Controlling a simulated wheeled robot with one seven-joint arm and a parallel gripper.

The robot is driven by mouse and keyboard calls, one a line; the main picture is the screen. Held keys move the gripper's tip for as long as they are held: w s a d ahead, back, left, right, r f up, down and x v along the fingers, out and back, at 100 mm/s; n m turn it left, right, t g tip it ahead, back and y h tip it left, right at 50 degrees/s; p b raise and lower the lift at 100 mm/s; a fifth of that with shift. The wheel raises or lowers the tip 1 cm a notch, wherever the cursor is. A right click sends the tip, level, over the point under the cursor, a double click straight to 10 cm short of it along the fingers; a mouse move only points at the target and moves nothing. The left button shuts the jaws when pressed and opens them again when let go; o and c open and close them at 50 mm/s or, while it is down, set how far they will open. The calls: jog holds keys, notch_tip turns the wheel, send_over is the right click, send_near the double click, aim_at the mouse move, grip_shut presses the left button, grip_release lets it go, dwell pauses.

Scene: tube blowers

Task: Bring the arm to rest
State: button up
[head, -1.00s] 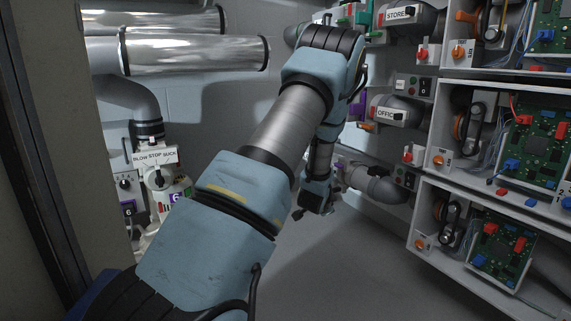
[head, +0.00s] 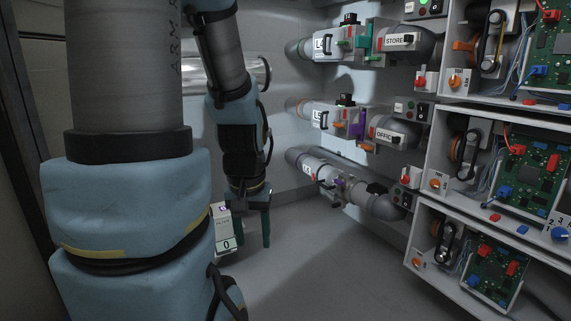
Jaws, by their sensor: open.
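My gripper (head: 252,222) hangs down at the left of centre in the head view, below my blue and grey arm. Its two dark green fingers point at the floor and stand apart. I see nothing between them. The left finger is close in the picture to a pale box marked 0 (head: 226,228); I cannot tell whether they touch. My upper arm fills the left side and hides much of what lies behind it.
The STORE pipe (head: 415,45) and the OFFICE pipe (head: 394,134) run along the back right wall, with another pipe (head: 345,183) below. Open cabinets with circuit boards (head: 528,160) stand at the right. The grey floor (head: 330,270) in the middle is clear.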

notch_tip(320, 180, up, 36)
jog(key=p, duration=3.4)
